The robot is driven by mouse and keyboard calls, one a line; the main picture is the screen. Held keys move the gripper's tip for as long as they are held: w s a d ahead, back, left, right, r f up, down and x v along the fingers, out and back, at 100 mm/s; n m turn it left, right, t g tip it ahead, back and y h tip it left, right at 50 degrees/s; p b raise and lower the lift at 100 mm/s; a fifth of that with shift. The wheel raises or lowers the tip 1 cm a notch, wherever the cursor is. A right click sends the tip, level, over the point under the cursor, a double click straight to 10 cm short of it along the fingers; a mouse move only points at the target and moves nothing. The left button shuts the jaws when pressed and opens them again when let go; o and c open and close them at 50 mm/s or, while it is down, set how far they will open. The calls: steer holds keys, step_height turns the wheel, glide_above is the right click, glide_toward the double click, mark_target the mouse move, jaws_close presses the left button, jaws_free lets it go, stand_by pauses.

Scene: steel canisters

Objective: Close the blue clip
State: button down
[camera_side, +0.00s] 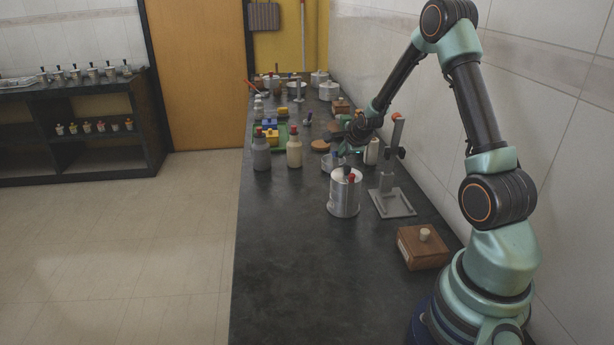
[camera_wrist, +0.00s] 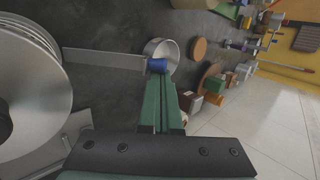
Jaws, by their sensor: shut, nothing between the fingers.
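In the wrist view, the blue clip (camera_wrist: 157,65) sits at the near rim of a small open steel canister (camera_wrist: 172,52). The green fingers of my gripper (camera_wrist: 160,82) are together with nothing held. Their tips are right at the clip and overlap its lower edge; I cannot tell whether they touch it or whether the clip is open. In the side view, my gripper (camera_side: 347,154) is low over the bench behind the large steel canister (camera_side: 343,200), beside the small canister (camera_side: 328,166). The clip is too small there to make out clearly.
The large canister, with red and dark knobs, stands close in front. A grey stand (camera_side: 388,180) is at its right, and a wooden box (camera_side: 422,247) is nearer. Bottles (camera_side: 294,150) and a green tray (camera_side: 277,147) stand to the left. The bench front is clear.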

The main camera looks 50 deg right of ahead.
steer(key=shift+s+a+r+t, duration=0.2)
steer(key=shift+s+a+t, duration=0.05)
steer(key=shift+t, duration=0.05)
steer(key=shift+s+a+r+t+h, duration=0.25)
steer(key=shift+s+a+t+h, duration=0.15)
steer(key=shift+h, duration=0.1)
steer(key=s+a, duration=0.1)
steer(key=s+a+r, duration=0.1)
steer(key=shift+s+a, duration=0.25)
steer(key=shift+s, duration=0.1)
stand_by(0.3)
steer(key=shift+r, duration=0.1)
stand_by(1.2)
